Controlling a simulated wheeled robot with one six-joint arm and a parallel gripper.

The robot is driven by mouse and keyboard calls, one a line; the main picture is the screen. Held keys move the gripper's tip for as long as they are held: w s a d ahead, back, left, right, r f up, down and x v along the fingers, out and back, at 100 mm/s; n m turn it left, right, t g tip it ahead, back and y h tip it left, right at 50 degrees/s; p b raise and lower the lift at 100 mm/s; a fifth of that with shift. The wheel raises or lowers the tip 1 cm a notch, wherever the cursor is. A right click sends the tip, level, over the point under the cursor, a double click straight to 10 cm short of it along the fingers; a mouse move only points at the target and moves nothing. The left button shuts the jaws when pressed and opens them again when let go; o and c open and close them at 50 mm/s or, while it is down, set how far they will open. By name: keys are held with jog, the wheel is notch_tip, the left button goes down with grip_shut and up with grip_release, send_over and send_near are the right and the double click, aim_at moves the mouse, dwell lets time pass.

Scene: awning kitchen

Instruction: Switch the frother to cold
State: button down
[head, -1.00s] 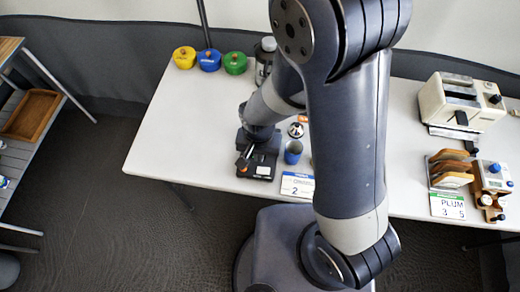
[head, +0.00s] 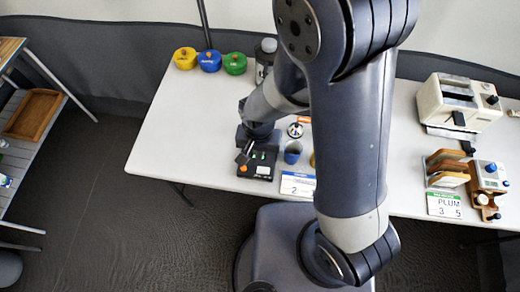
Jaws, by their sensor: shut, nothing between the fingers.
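A dark, boxy appliance that looks like the frother (head: 264,171) stands near the front edge of the white table, left of my arm. Its top face shows small green marks and a pale label. Its switch setting is too small to read. My gripper (head: 243,157) is shut and empty, pointing down at the left side of this appliance. I cannot tell whether it touches it. My wrist hides the rear of the appliance.
A blue-grey cup (head: 292,152) and a number card (head: 297,184) stand close on the right. A toaster (head: 458,103) is far right. The table's left part is clear.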

jog(key=shift+r+p, duration=0.65)
jog(key=shift+r, duration=0.35)
jog(key=shift+d+r, duration=0.1)
dwell(0.5)
